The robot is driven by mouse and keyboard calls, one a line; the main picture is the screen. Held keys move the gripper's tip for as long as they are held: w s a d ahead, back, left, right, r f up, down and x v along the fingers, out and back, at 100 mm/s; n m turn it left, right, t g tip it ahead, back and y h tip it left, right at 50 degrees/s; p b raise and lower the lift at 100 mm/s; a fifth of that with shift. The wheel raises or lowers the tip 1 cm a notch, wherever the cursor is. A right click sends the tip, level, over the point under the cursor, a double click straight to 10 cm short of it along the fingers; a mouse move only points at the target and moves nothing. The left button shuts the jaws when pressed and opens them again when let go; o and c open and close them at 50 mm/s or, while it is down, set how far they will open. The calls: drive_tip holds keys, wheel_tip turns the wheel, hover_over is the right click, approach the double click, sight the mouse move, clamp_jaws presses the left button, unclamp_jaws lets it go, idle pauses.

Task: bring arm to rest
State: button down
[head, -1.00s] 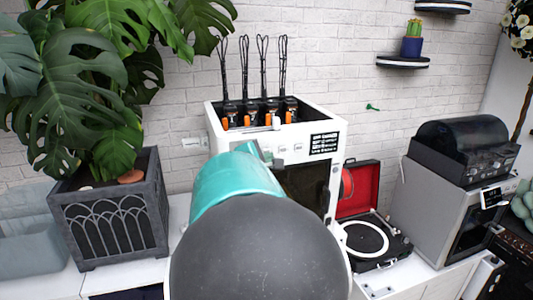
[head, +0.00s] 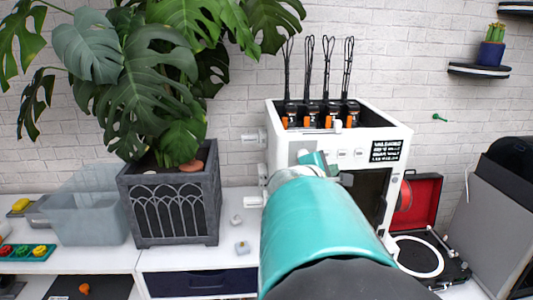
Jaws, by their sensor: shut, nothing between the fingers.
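My arm reaches up from the bottom of the head view, its large teal link filling the lower middle. At its far end my gripper (head: 318,163) shows as a small teal and dark piece, partly hidden behind my own arm. It is shut and holds nothing that I can see. In the picture it overlaps the front of the white 3D printer (head: 378,139). I cannot tell how far apart they are.
A dark grey planter (head: 173,210) with a large leafy plant stands left of the printer. A clear bin (head: 88,205) is further left. A record player (head: 415,255) with a red lid is at the right. Small pale pieces (head: 242,247) lie on the white counter.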

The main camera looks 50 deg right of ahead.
idle(0.7)
drive_tip(key=w+a+f+m+t+y, duration=0.1)
drive_tip(key=a+y, duration=0.4)
drive_tip(key=a, duration=1)
drive_tip(key=w+a+f+m+t+y, duration=0.2)
drive_tip(key=a+f+y, duration=0.3)
drive_tip(key=a, duration=1.1)
drive_tip(key=w+a+f+m+t+y, duration=0.1)
drive_tip(key=a+y, duration=0.4)
drive_tip(key=a, duration=1.1)
wheel_tip(320, 180, down, 3)
drive_tip(key=m+t, duration=0.1)
drive_tip(key=m, duration=0.1)
drive_tip(key=shift+w+r+m, duration=0.15)
drive_tip(key=shift+w+m, duration=0.05)
drive_tip(key=shift+m, duration=0.1)
drive_tip(key=shift+d, duration=0.2)
